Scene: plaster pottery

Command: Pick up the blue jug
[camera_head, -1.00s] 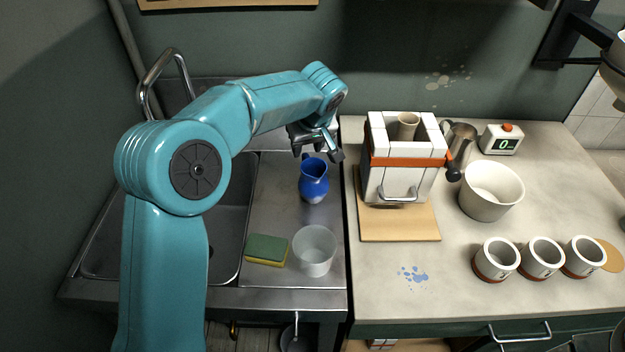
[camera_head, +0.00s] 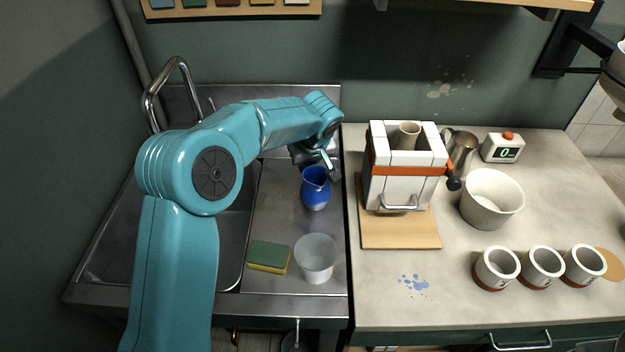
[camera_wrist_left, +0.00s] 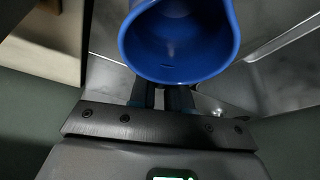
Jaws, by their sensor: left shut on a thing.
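The blue jug (camera_head: 315,190) stands upright on the steel drainboard (camera_head: 270,222) beside the sink. My left gripper (camera_head: 322,168) is at the jug's upper part, reaching in from behind and above. In the left wrist view the jug's open mouth (camera_wrist_left: 178,40) fills the top middle, and the left gripper's fingers (camera_wrist_left: 160,97) meet the jug just below its rim. The left gripper is shut on the jug. The exact contact is partly hidden by the jug itself. My right gripper is not in view.
A green and yellow sponge (camera_head: 268,256) and a clear cup (camera_head: 316,258) stand in front of the jug. The white plaster mould (camera_head: 402,180) on its wooden board (camera_head: 400,236) is to the right. The sink (camera_head: 232,240) and tap (camera_head: 160,90) are left.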

